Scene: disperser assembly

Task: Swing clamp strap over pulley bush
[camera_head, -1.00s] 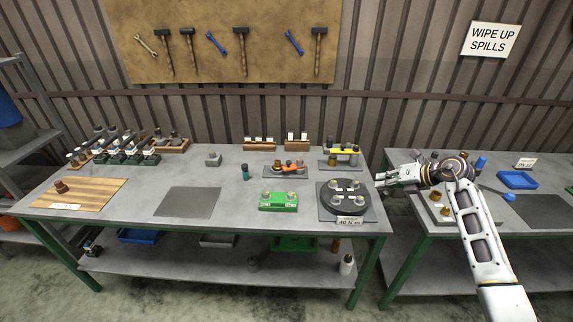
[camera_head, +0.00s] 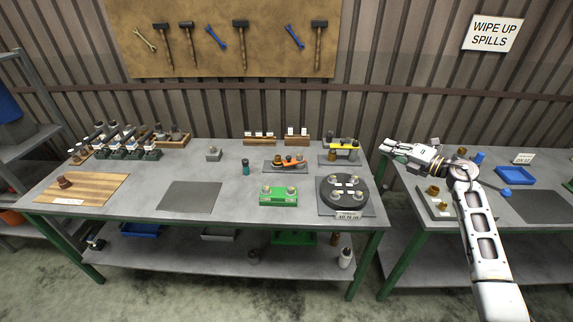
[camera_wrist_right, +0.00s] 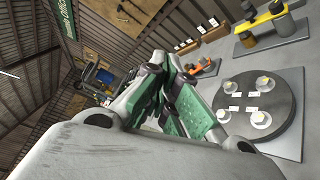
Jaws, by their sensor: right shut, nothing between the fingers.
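An orange strap (camera_head: 292,161) lies on a small grey plate at the back middle of the bench, among short posts; it also shows in the right wrist view (camera_wrist_right: 200,66). A yellow strap (camera_head: 342,145) spans a second small fixture to its right, with a brass-coloured piece (camera_head: 332,155) by it. I cannot tell which is the clamp strap or which piece is the pulley bush. My right gripper (camera_head: 384,147) is shut and empty above the gap between the benches, right of the yellow strap and apart from it. My left gripper is not in view.
A black round plate (camera_head: 345,206) with several pale pucks stands at the bench's right end. A green block (camera_head: 279,202) is left of it. A dark mat (camera_head: 190,197) lies bare mid-bench. A blue tray (camera_head: 515,175) sits on the right bench.

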